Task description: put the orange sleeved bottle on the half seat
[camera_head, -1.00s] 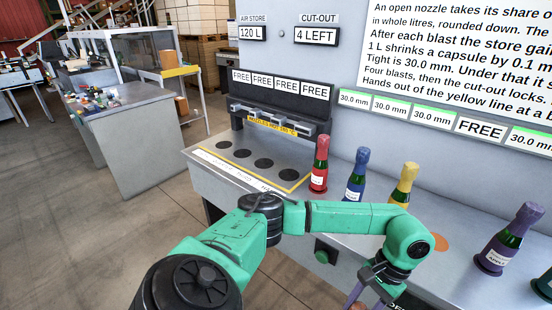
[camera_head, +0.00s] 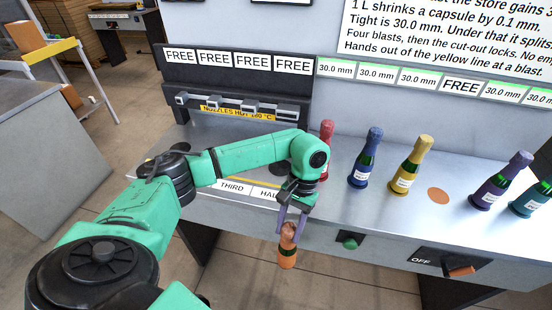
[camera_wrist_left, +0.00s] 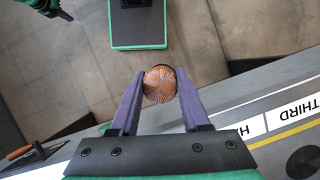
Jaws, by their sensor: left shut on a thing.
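My left gripper (camera_head: 289,228) is shut on the orange sleeved bottle (camera_head: 287,257), green glass under an orange top. The bottle hangs nearly upright in front of the bench's front edge. In the left wrist view its round orange top (camera_wrist_left: 159,84) sits between the purple fingers. The seat row is on the bench's left part. A dark seat disc (camera_head: 281,168) shows behind that label, also partly covered. The other seats are mostly hidden by my arm. My right gripper is not seen.
Red (camera_head: 327,134), blue (camera_head: 366,158), yellow (camera_head: 411,165), purple (camera_head: 500,181) and teal (camera_head: 531,200) bottles stand on the bench. Nozzles (camera_head: 243,106) overhang the seats. A green button (camera_head: 349,243) is on the front.

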